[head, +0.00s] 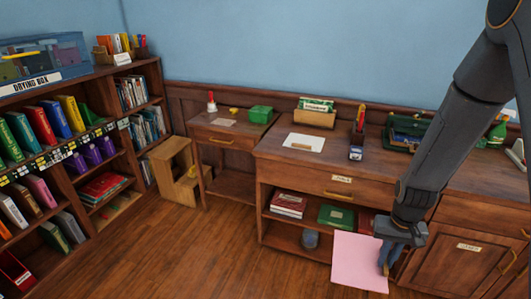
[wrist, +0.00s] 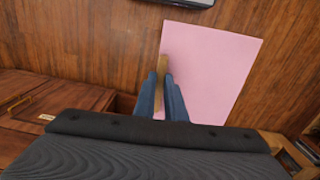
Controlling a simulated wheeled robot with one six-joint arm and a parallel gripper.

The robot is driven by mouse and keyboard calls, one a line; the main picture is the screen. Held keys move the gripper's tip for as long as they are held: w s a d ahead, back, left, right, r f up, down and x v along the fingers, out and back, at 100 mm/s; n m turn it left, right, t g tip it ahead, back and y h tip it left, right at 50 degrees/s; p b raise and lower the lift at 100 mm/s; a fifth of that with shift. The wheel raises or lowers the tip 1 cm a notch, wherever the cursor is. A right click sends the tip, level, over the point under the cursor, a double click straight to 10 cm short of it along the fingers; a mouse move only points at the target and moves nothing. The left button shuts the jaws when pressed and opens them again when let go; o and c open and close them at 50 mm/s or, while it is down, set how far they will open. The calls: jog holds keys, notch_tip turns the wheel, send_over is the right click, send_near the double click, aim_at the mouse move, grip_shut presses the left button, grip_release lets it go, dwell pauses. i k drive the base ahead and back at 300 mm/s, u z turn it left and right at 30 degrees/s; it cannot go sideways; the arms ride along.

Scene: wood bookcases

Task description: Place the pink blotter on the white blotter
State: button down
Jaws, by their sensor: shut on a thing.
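The pink blotter (head: 358,265) is a flat pink sheet, held out in front of the desk's lower shelves and above the floor. My gripper (head: 388,262) is at its right edge in the head view. In the wrist view, the blue fingers (wrist: 162,85) are shut on a brown strip along the left edge of the pink blotter (wrist: 210,70). The white blotter (head: 304,141) lies flat on the desk top, up and to the left of my gripper, with a brown strip along its front edge. Nothing lies on top of it.
The desk (head: 275,147) also carries a card box (head: 315,118), a dark pen holder (head: 357,145) right of the white blotter, and a green case (head: 405,132). Open floor (head: 200,250) lies left.

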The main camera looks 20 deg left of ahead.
aim_at(304, 140)
jog(key=u, duration=0.1)
jog(key=k, duration=0.4)
jog(key=u, duration=1.25)
jog(key=i, duration=1.3)
jog(key=z, duration=0.1)
